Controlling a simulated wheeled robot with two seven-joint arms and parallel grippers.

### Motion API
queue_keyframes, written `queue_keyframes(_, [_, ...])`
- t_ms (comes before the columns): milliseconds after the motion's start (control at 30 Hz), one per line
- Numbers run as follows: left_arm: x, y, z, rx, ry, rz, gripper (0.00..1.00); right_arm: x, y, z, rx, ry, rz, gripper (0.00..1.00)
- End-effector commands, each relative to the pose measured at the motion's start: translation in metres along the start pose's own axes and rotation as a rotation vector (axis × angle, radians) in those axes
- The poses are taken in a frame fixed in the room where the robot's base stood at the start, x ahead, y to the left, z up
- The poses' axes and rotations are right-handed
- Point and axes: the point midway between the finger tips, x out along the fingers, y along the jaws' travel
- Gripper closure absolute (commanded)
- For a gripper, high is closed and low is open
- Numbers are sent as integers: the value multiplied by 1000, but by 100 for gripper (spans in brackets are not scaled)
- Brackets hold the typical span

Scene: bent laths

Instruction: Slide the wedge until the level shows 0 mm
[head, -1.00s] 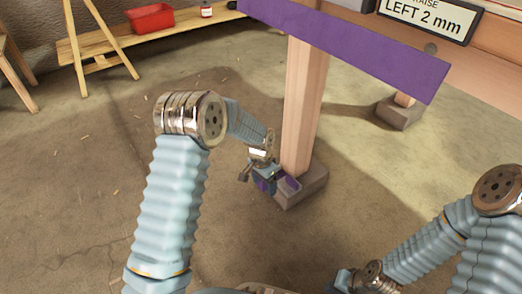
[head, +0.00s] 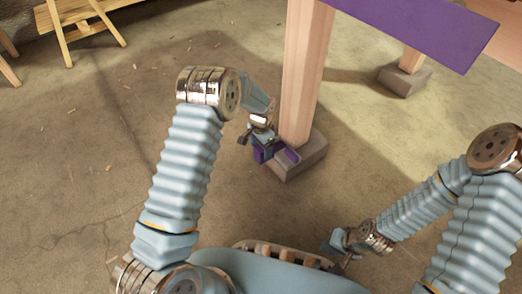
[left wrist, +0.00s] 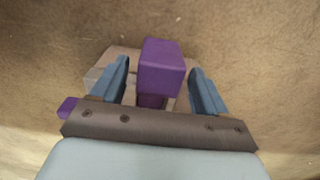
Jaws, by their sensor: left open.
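A grey wedge block (head: 305,163) sits on the floor at the foot of the near wooden leg (head: 303,85). A purple upright piece (head: 261,155) stands at its near left end, with a flat purple patch (head: 292,155) beside the leg. My left gripper (head: 257,145) is at the upright piece. In the left wrist view the purple piece (left wrist: 162,65) is between the open fingers (left wrist: 160,85), with a gap on each side; the grey block (left wrist: 108,67) lies below. My right gripper (head: 343,245) hangs low, far from the wedge; its fingers are unclear. The level's display is out of view.
A purple rail (head: 425,30) runs overhead at the upper right. A second leg stands on another grey block (head: 405,80) further back. A wooden easel-like stand (head: 80,20) is at the upper left. The floor around the near leg is mostly clear.

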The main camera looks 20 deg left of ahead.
Motion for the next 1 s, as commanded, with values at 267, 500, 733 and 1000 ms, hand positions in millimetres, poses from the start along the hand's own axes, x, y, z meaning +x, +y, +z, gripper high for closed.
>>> queue_keyframes(267, [11,0,0,0,0,0,26,2,1,0,0,1,0,79])
queue_keyframes(500, [10,0,0,0,0,0,41,2,1,0,0,1,0,79])
queue_keyframes(733, [10,0,0,0,0,0,76,2,1,0,0,1,0,79])
queue_keyframes(1000, [9,2,1,0,1,0,100,1,0,0,0,1,0,79])
